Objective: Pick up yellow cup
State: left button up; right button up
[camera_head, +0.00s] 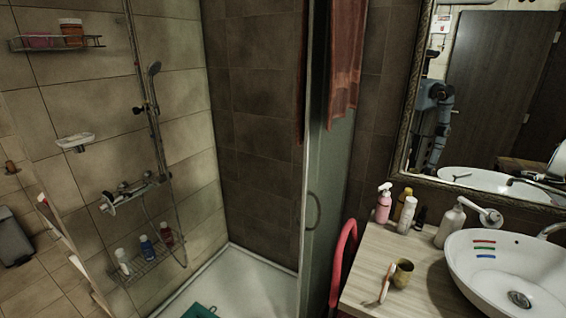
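A small dark-yellow cup (403,274) stands upright on the light wooden counter (365,268), left of the white basin. A toothbrush-like white and orange stick (386,284) is right beside the cup on its left; I cannot tell whether it touches it. Neither of my grippers is in view.
The vessel basin (505,265) bears small coloured strips inside. A pink pump bottle (383,208), a white bottle (407,214) and a grey-white bottle (450,225) stand behind the cup. A red curved chair-like rail (343,262) borders the counter's left side. A mirror (490,95) hangs above.

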aim_at(402, 274)
jog(key=z, duration=2.15)
jog(key=j, duration=0.6)
jog(key=i+z, duration=0.05)
jog(key=i, duration=0.05)
